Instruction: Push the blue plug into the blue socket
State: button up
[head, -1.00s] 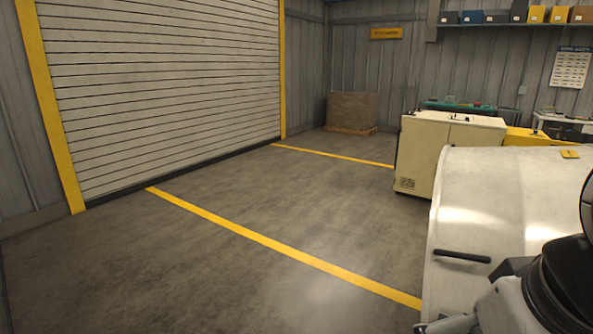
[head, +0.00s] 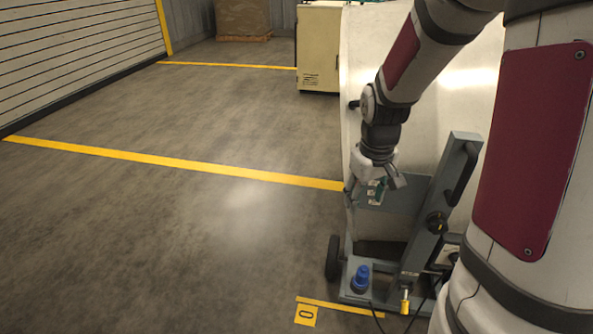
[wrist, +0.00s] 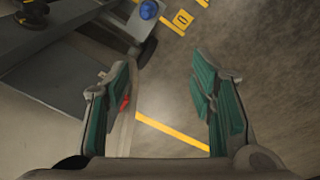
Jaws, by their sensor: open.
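A blue capped, cylinder-like piece (head: 360,277) stands upright on the low foot of a grey wheeled stand in the head view. It also shows at the top of the wrist view (wrist: 148,9). I cannot tell whether it is the blue plug or the blue socket, and I see no second blue piece. My gripper (head: 366,190) is above the stand, higher than the blue piece and apart from it. In the wrist view, my gripper (wrist: 163,78) has its green-padded fingers wide apart with nothing between them but floor beyond.
The grey stand (head: 458,185) has an upright post, a dark knob (head: 436,222), a black wheel (head: 332,258) and a yellow piece (head: 405,300) low down. Dark cables run near its foot. A large pale curved body (head: 470,95) stands behind. Open floor lies left.

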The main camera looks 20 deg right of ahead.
jog(key=g+b, duration=0.1)
jog(key=b, duration=0.7)
send_over(364, 267)
jog(key=shift+y, duration=0.4)
notch_tip(364, 267, down, 25)
jog(key=shift+r, duration=0.1)
notch_tip(364, 267, down, 10)
jog(key=b, duration=0.7)
jog(key=shift+r, duration=0.1)
jog(key=shift+c, duration=0.5)
jog(key=c, duration=0.9)
jog(key=shift+r, duration=0.15)
jog(key=shift+d+r+p, duration=0.1)
jog(key=shift+r+p, duration=2.9)
jog(key=shift+r, duration=0.65)
